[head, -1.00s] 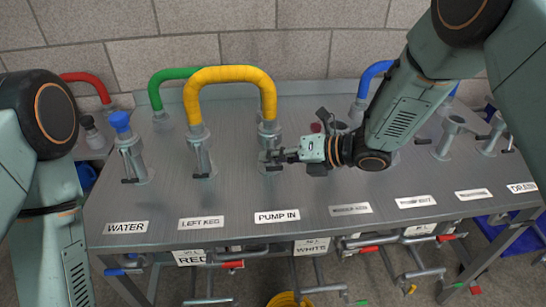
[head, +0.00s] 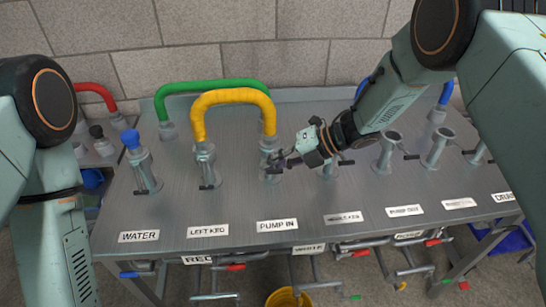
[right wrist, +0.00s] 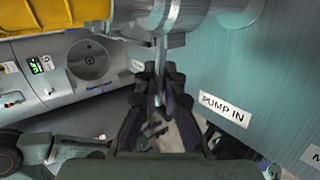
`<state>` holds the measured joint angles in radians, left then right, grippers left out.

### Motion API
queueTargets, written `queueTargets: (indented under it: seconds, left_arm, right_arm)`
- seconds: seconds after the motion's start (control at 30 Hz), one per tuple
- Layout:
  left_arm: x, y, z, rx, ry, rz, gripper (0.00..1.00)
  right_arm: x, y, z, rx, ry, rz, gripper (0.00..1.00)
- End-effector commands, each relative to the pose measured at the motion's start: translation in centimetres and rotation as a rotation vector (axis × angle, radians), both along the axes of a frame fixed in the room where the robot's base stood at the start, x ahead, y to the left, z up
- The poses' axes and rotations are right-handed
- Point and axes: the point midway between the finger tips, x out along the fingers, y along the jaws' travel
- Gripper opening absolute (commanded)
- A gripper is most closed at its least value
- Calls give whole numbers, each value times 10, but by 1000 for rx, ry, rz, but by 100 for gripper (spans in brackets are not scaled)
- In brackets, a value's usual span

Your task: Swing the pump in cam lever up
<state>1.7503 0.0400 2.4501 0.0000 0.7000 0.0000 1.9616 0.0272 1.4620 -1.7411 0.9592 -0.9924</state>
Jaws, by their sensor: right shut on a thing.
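The pump in fitting (head: 268,148) is a grey metal coupling behind the PUMP IN label (head: 277,226), with one end of the yellow hose (head: 232,97) on it. My right gripper (head: 281,165) reaches it from the right, pointing down and left. In the right wrist view, the fingers (right wrist: 158,95) are shut on the thin grey pump in cam lever (right wrist: 159,58), which runs from the coupling to between the fingertips. The fingers hide its end, and its exact angle is hard to tell. My left arm shows at the left edge, but its gripper is out of view.
The left keg fitting (head: 205,165) holds the other hose end. The water fitting (head: 142,168) with its blue cap stands further left. A green hose (head: 210,86) arches behind the yellow one. Other fittings (head: 388,150) stand right of my gripper. The table front (head: 330,190) is clear.

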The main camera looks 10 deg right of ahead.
Motion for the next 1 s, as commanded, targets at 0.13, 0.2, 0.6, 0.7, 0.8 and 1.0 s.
queueTargets:
  seconds: [0.13, 0.2, 0.6, 0.7, 0.8, 1.0]
  left_arm:
    - [0, 0, 10, 0, 0, 0, 40]
    - [0, 0, 12, 0, 0, 0, 40]
    - [0, 0, 16, 0, 0, 0, 40]
    - [0, 0, 16, 0, 0, 0, 40]
    - [0, 0, 16, 0, 0, 0, 40]
    - [0, 0, 16, 0, 0, 0, 40]
  right_arm:
    - [0, 0, 5, 0, 68, 2, 0]
    - [-1, 0, 5, 1, 93, 3, 0]
    - [-1, 0, 6, 1, 142, 1, 0]
    - [-1, 0, 6, 1, 142, 1, 0]
    - [-1, 0, 6, 1, 142, 1, 0]
    - [-1, 0, 6, 1, 141, 1, 19]
